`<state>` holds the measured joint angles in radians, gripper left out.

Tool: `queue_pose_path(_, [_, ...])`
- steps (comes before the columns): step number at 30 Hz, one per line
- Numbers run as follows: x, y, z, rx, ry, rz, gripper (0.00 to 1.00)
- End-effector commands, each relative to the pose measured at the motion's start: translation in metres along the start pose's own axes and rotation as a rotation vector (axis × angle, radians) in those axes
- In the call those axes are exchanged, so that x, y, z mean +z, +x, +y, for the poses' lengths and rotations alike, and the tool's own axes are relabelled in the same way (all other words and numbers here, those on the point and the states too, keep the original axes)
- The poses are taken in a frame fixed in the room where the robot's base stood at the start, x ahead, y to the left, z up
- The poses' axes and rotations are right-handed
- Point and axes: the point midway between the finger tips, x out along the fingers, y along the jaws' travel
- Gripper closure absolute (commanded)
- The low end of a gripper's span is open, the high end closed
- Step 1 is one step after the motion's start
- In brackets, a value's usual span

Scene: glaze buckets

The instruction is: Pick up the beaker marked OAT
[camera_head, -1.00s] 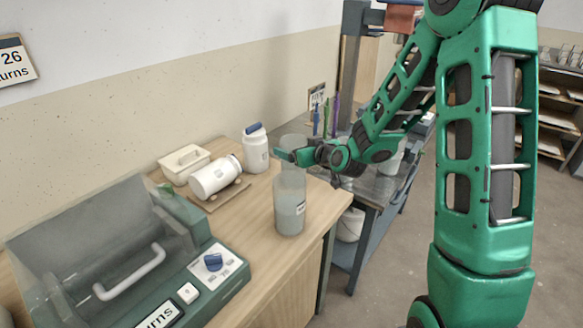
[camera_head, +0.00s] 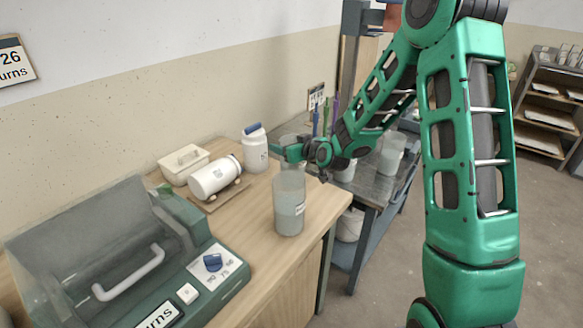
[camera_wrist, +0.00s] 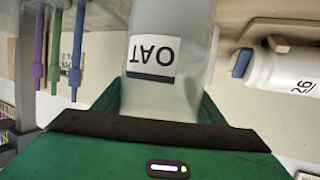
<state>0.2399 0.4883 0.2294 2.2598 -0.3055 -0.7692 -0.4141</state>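The beaker marked OAT (camera_head: 288,217) is tall, translucent and grey-white. It stands upright on the wooden tabletop, its label toward the right. In the wrist view, which is upside down, its OAT label (camera_wrist: 152,57) is close and nearly central. My gripper (camera_head: 287,152) is level at the beaker's upper part, above the label, reaching in from the right. In the wrist view its green fingers lie on both sides of the beaker, which fills most of the space between them. Whether the pads touch it is hidden.
A white jar with a blue cap (camera_head: 255,150) stands just left of my gripper. A lying white jar (camera_head: 214,179) and a lidded box (camera_head: 184,163) are further left. A green machine (camera_head: 180,255) fills the front left. Upright brushes (camera_head: 325,118) stand behind on the grey table (camera_head: 372,190).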

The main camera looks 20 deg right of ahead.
Motion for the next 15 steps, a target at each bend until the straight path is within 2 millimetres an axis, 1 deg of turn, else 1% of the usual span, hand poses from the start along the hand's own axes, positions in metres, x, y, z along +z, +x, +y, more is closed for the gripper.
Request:
queue_pose_path(1, [0.0001,-0.0001,0.0002,0.000,0.000,0.000,0.75])
queue_pose_path(2, [0.0001,-0.0001,0.0002,0.000,0.000,0.000,0.83])
queue_pose_path(3, [0.0001,-0.0001,0.0002,0.000,0.000,0.000,0.92])
queue_pose_path(15, [-0.0034,-0.0009,0.0001,0.000,0.000,0.003,0.93])
